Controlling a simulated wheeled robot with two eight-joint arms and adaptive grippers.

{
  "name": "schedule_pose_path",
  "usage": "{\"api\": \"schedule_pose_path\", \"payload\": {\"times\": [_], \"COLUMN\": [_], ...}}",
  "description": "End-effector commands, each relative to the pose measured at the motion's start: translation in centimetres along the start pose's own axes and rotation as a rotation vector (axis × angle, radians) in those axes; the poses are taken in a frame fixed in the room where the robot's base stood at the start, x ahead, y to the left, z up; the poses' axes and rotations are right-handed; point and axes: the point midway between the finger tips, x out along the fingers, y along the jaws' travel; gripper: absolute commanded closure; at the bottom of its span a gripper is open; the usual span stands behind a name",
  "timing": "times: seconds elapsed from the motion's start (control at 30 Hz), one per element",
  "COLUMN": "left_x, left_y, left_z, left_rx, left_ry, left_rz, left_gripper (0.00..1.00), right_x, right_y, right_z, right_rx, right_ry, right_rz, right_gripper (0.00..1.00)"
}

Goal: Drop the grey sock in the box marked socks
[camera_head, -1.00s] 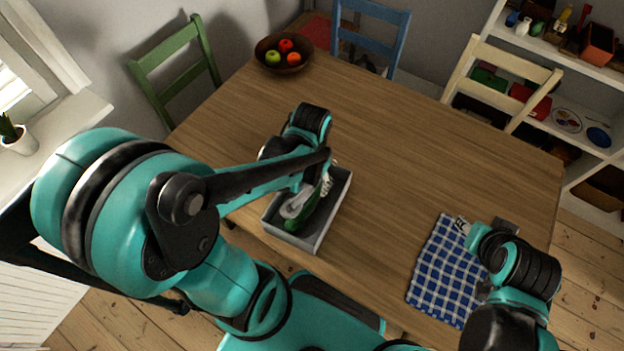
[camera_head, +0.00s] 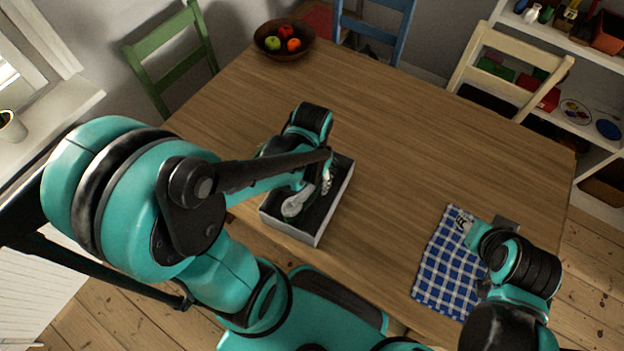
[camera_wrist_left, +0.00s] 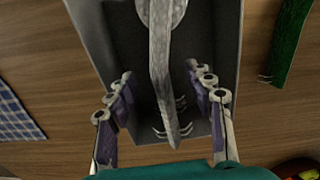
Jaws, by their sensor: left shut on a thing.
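A long, tapering grey thing (camera_head: 295,204) lies in a light-grey box (camera_head: 312,240) with a dark inside; I see no sock shape and no label. In the left wrist view the grey thing (camera_wrist_left: 162,70) runs along the box (camera_wrist_left: 90,35), its narrow end between my fingers, with small pale claw-like bits beside it.
A long green thing (camera_wrist_left: 288,40) lies beyond the box wall in the wrist view. A blue checked cloth (camera_head: 445,270) lies on the wooden table (camera_head: 410,160). A fruit bowl (camera_head: 270,52) stands at the far left. Chairs surround the table; its middle is clear.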

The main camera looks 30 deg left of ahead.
Motion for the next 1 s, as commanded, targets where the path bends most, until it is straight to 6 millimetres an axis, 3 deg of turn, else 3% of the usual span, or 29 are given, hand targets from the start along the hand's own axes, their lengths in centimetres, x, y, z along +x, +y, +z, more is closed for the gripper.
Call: {"api": "schedule_pose_path", "payload": {"times": [0.03, 0.1, 0.13, 0.57, 1.0], "left_x": [0.0, 0.0, 0.0, -0.7, -8.4], "left_y": [0.0, 0.0, 0.0, 0.0, 0.0], "left_z": [0.0, 0.0, 0.0, 0.0, 0.0], "left_rx": [0.000, 0.000, 0.000, 0.000, 0.000], "left_ry": [0.000, 0.000, 0.000, 0.000, 0.000], "left_rz": [0.000, 0.000, 0.000, 0.000, 0.000], "left_gripper": [0.45, 0.27, 0.23, 0.23, 0.23], "right_x": [0.0, 0.0, 0.0, 0.0, 0.0], "right_y": [0.0, 0.0, 0.0, 0.0, 0.0], "right_z": [0.0, 0.0, 0.0, 0.0, 0.0], "right_rx": [0.000, 0.000, 0.000, 0.000, 0.000], "right_ry": [0.000, 0.000, 0.000, 0.000, 0.000], "right_rz": [0.000, 0.000, 0.000, 0.000, 0.000], "right_gripper": [0.62, 0.62, 0.62, 0.62, 0.62]}}
